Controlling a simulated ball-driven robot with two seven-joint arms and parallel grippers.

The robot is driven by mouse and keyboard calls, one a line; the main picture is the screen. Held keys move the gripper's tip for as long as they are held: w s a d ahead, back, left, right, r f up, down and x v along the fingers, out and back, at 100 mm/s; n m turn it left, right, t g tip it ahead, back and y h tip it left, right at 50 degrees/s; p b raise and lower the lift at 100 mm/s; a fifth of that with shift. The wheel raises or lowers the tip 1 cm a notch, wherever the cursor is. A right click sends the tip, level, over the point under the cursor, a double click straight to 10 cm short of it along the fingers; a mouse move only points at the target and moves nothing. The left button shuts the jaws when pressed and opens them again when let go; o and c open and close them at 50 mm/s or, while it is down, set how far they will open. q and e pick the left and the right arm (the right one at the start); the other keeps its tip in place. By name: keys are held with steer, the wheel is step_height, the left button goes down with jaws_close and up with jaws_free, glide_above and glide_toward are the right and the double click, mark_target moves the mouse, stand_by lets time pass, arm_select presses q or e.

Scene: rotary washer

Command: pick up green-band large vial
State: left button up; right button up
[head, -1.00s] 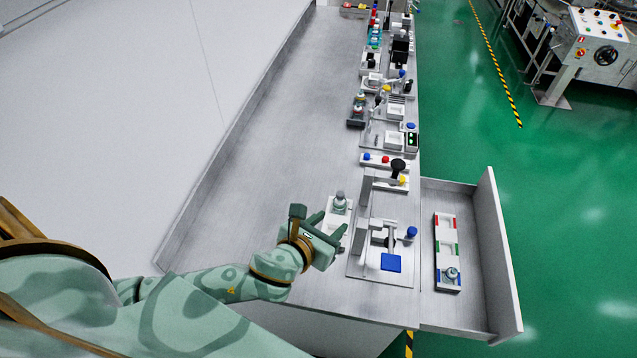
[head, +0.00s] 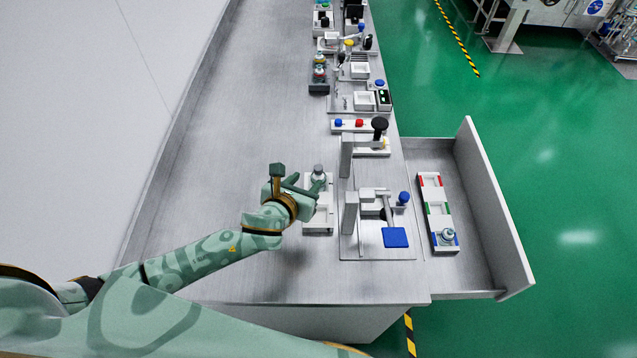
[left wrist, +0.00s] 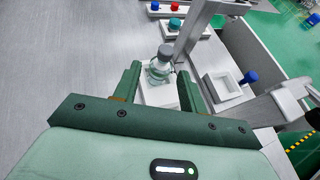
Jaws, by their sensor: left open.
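A clear vial with a grey cap (head: 319,171) stands upright at the far end of a white two-place holder (head: 318,222). In the left wrist view the vial (left wrist: 158,68) appears between the fingertips or just beyond them; its band colour is hard to make out. My left gripper (head: 308,187) is open and empty, with its fingers pointing at the vial from the left. The same gripper (left wrist: 157,80) shows a finger on each side of the vial. My right gripper is not in view.
A press-like device with a blue pad (head: 396,238) stands right of the holder. Red and blue knobs sit on a white panel (head: 349,124) behind. In the drawer (head: 490,220), a rack with red, green and blue marks (head: 437,208) holds another vial (head: 447,237). The counter's left side is clear.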

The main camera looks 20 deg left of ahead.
mark_target(317, 175)
arm_select(q)
steer(key=x, duration=0.4)
steer(key=b+x, duration=0.1)
steer(key=x, duration=0.1)
steer(key=b+x, duration=0.1)
steer(key=x, duration=0.1)
steer(key=shift+s+d+f, duration=0.1)
steer(key=shift+s+d, duration=0.05)
steer(key=shift+d, duration=0.15)
steer(key=shift+s, duration=0.1)
jaws_close()
